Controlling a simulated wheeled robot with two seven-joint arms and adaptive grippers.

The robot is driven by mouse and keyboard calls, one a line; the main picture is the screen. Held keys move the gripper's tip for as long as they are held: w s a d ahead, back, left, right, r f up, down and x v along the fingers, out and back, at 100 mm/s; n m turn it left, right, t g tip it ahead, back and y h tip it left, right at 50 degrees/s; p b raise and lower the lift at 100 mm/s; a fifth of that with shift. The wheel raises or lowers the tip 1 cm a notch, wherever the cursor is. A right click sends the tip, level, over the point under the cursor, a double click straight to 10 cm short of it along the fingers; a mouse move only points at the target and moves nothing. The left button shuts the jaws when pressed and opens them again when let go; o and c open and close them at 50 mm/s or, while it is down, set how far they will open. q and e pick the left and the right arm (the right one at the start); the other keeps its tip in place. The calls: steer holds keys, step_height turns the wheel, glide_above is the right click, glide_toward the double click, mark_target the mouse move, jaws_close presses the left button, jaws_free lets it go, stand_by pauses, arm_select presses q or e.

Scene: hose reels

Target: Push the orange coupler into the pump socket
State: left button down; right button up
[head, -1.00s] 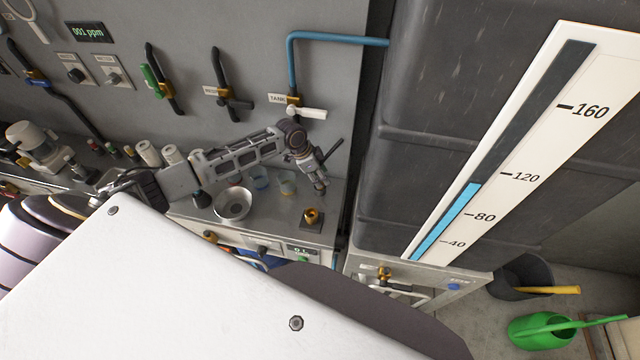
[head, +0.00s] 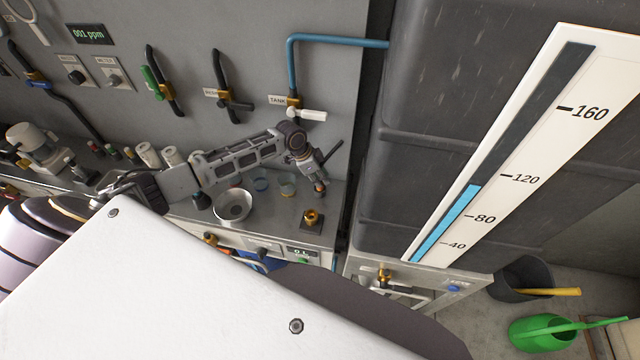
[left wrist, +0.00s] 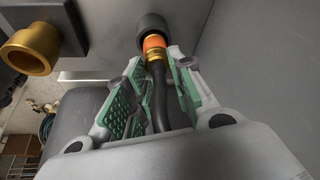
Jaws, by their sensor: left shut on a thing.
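The orange coupler (left wrist: 154,42) shows between my left fingertips in the left wrist view, with a brass collar behind it and a dark cylindrical end in front. A black hose runs back from it between the fingers. My left gripper (left wrist: 155,65) is shut on the coupler. In the head view my left gripper (head: 316,178) is above the counter, and the orange (head: 320,187) shows at its tip. A brass fitting on a dark square plate (head: 312,217), seemingly the pump socket, is just below and apart from it. This brass fitting (left wrist: 30,48) is upper left in the left wrist view. My right gripper is out of view.
A metal bowl (head: 233,204) and small cups (head: 287,184) stand on the counter left of the gripper. A wall valve with a white handle (head: 306,114) is above. The large dark tank (head: 420,190) stands close on the right.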

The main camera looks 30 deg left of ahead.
arm_select(q)
steer(key=shift+r, duration=0.2)
steer(key=shift+s+r, duration=0.15)
step_height(320, 180, up, 6)
steer(key=shift+r+b, duration=0.15)
steer(key=shift+b, duration=0.55)
steer(key=s+d+b, duration=0.1)
steer(key=s+d, duration=0.1)
steer(key=s, duration=0.7)
steer(key=s+d+b, duration=0.1)
steer(key=s+d, duration=0.2)
steer(key=s, duration=0.7)
steer(key=shift+w+r, duration=0.1)
